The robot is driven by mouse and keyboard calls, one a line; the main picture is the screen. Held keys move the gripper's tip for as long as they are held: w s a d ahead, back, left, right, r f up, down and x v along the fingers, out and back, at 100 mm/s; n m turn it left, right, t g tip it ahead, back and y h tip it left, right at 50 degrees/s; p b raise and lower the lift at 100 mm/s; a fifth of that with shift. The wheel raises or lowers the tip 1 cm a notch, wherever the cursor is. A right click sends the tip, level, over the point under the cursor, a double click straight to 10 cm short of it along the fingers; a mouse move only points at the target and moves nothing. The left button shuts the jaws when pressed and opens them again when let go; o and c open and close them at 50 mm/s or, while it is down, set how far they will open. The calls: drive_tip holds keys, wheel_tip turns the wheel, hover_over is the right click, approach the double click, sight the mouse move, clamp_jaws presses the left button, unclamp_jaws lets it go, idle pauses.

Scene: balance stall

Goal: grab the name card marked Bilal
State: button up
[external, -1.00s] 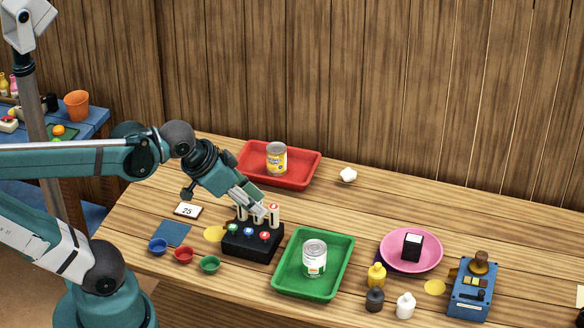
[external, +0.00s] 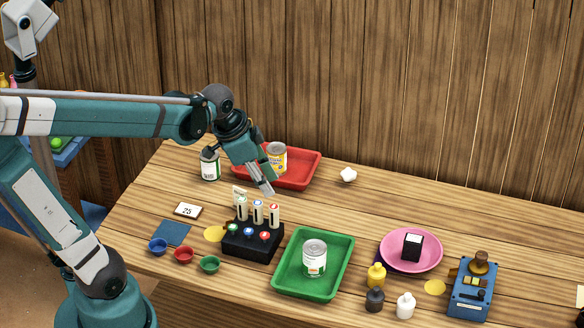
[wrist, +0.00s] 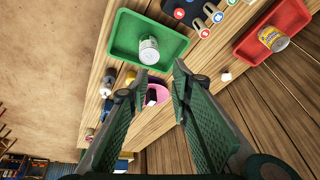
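No name that I can read as Bilal shows in either view. Several upright white tags with coloured marks (external: 257,212) stand in a black block (external: 250,243) at the left middle of the table. A pale card (external: 238,193) stands at the back left of these tags, its writing too small to read. In the wrist view the black block (wrist: 188,12) and tags (wrist: 205,33) lie at the top edge, partly cut off. My gripper (external: 269,190) is above and behind the tags, pointing down. In the wrist view my gripper (wrist: 161,69) is open, with nothing between its fingers.
A green tray (external: 281,285) with a can (external: 314,258) is right of the block. A red tray (external: 304,173) with a yellow can (external: 276,157) stands behind. A green-and-white can (external: 210,165) and a 25 card (external: 187,210) are left. Small bowls (external: 183,255) line the front.

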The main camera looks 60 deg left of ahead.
drive_tip(key=w+a+f+m+g+b, duration=0.15)
drive_tip(key=w+a+f, duration=0.3)
drive_tip(key=a, duration=0.45)
drive_tip(key=m+h+b, duration=0.2)
drive_tip(key=m+h, duration=0.2)
drive_tip(key=m, duration=0.3)
approach(235, 187)
drive_tip(key=shift+g, duration=0.35)
drive_tip(key=x, duration=0.6)
drive_tip(key=shift+w, duration=0.3)
drive_tip(key=shift+d, duration=0.1)
drive_tip(key=shift+x, duration=1.25)
drive_tip(key=shift+f, duration=0.1)
drive_tip(key=shift+b+x, duration=0.55)
drive_tip(key=shift+x, duration=2)
drive_tip(key=shift+w, duration=0.1)
